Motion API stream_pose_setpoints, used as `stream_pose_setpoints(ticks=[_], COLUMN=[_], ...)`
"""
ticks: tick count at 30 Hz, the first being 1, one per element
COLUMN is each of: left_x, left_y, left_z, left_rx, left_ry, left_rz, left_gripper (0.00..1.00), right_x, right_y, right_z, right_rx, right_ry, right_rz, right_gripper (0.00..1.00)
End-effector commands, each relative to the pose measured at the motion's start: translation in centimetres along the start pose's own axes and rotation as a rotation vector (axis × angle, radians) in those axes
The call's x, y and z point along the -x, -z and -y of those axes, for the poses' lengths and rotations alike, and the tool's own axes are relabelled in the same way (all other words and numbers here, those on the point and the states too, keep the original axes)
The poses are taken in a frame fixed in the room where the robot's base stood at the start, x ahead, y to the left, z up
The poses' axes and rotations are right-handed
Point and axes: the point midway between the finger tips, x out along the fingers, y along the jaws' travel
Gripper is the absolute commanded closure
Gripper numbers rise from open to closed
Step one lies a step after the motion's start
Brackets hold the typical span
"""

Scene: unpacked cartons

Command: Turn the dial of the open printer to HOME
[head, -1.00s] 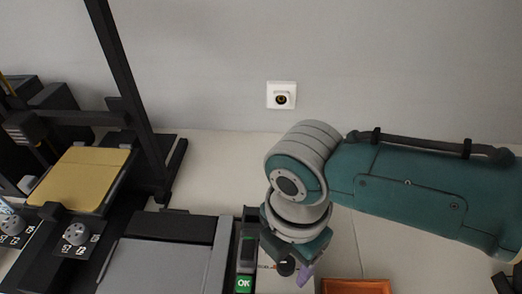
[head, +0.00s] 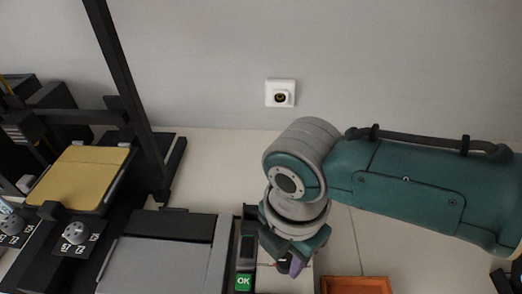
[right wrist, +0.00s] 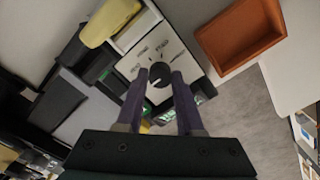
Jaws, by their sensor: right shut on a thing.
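My right gripper (right wrist: 159,90) points down at a pale control panel (right wrist: 138,66). Its two purple fingers are on either side of a dark round dial (right wrist: 157,77) with a light mark, and are shut on it. Dark marks surround the dial, but I cannot read HOME. In the head view my right gripper (head: 292,265) is at the lower middle, and the wrist and fingers hide most of that panel. My left gripper is not in view.
An orange tray (head: 357,285) lies right of the gripper. A small screen with a green OK button (head: 243,283) is just left. Further left are a grey flat lid (head: 157,268), a grey knob (head: 75,232) and a gold plate (head: 82,177). A wall socket (head: 280,94) is behind.

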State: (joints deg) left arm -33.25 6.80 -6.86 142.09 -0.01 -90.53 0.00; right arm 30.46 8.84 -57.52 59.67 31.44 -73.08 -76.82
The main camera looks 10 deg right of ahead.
Motion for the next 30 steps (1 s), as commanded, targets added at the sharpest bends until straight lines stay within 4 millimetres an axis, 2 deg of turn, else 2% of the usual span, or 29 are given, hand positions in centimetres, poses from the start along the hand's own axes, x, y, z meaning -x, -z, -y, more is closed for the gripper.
stream_pose_setpoints(ticks=[8, 14, 30], left_x=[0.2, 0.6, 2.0], left_y=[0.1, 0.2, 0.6], left_z=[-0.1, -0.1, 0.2], left_rx=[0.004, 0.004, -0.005], left_ry=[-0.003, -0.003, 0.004], left_rz=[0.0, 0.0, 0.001], left_gripper=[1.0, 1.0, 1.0], right_x=[0.1, 0.1, 0.2], right_y=[0.0, 0.1, 0.1], right_z=[0.0, 0.0, 0.0], right_rx=[-0.042, -0.154, -0.652], right_ry=[0.002, 0.003, 0.002], right_rz=[0.0, -0.001, -0.002], right_gripper=[1.0, 1.0, 1.0])
